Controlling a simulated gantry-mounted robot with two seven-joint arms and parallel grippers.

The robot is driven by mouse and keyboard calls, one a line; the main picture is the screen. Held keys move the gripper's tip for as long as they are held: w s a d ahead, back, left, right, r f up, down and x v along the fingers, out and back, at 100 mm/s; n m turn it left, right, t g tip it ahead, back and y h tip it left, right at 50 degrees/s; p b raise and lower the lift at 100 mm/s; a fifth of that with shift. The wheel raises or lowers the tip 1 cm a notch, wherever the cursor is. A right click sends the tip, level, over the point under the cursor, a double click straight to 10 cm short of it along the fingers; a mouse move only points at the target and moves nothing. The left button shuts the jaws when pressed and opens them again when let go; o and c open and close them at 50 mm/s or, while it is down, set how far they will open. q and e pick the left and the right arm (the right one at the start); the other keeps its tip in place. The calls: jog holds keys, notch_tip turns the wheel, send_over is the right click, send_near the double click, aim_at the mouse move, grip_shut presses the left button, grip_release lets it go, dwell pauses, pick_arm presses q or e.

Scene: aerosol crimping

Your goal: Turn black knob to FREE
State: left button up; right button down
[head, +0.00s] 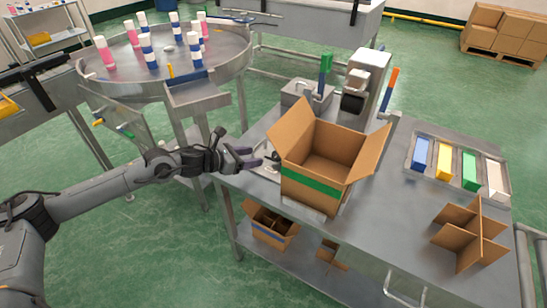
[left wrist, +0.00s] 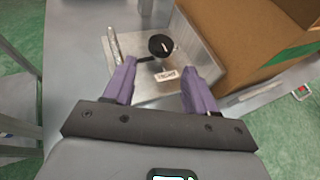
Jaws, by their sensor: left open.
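The black knob (left wrist: 161,46) sits on a small metal box (left wrist: 185,58) in the left wrist view, with a light pointer mark on it. A small label plate (left wrist: 167,75) is below the knob; its lettering is too small to read surely. My left gripper (left wrist: 160,80) is open, its two purple fingers apart on either side of the label, with the knob beyond the fingertips and not gripped. In the head view my left gripper (head: 254,159) is at the table's left edge, beside the open carton. The knob is mostly hidden there. My right gripper is not in view.
An open cardboard box (head: 308,177) with a green stripe stands right beside the knob's box. A metal table (head: 385,225) carries a tray (head: 482,188) of coloured blocks and a cardboard divider (head: 470,235). A round table (head: 110,85) with several cans stands behind my left arm.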

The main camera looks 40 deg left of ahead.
aim_at(273, 156)
pick_arm(q)
jog(key=b+x, duration=0.2)
jog(key=x, duration=0.7)
jog(key=shift+w+d+f, duration=0.2)
jog(key=c, duration=0.8)
